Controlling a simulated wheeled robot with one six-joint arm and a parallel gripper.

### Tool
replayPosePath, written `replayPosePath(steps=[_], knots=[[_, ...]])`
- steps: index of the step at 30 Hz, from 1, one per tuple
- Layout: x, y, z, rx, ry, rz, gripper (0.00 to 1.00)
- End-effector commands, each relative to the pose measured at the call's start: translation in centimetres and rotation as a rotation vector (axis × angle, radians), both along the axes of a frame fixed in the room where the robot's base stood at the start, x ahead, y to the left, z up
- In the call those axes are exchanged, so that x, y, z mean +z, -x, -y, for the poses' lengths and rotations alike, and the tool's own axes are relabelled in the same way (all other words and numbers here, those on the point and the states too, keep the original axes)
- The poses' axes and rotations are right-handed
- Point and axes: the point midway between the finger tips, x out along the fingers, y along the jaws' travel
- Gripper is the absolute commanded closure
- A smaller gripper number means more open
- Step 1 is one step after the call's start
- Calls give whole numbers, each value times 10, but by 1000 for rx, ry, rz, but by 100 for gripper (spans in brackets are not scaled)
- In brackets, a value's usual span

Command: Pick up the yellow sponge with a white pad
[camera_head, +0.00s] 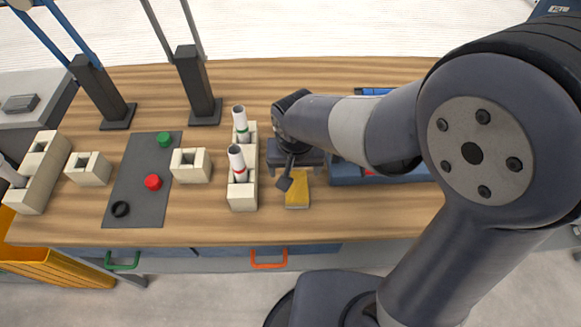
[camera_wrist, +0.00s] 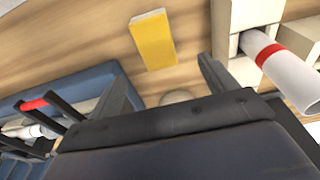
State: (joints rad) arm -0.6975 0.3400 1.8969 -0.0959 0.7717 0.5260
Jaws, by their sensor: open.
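The yellow sponge (camera_head: 297,192) lies flat on the wooden table in the head view, just right of the block with two white pipes. In the wrist view the sponge (camera_wrist: 154,42) shows whole, yellow with a pale edge along its top. My gripper (camera_head: 288,176) is above the table beside the sponge, its fingers pointing down near it. In the wrist view the two dark fingers of my gripper (camera_wrist: 165,85) stand wide apart with nothing between them touching. The sponge is apart from the fingers.
A cream block (camera_head: 243,196) holds white pipes, one with a red band (camera_head: 236,160), close left of my gripper. A blue tray (camera_head: 345,174) lies to the right. A grey mat (camera_head: 135,195) with a green, a red and a black piece lies further left.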

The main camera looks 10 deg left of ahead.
Motion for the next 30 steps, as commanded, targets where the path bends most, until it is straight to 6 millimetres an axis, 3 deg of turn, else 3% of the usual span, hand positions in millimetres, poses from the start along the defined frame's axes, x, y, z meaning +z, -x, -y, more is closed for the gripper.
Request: replayPosePath(steps=[9, 19, 30], knots=[[-42, -6, -1, -1, 3, -4, 20], [-63, -8, 0, 0, 3, -3, 20], [-103, -14, 3, 1, 1, -4, 20]])
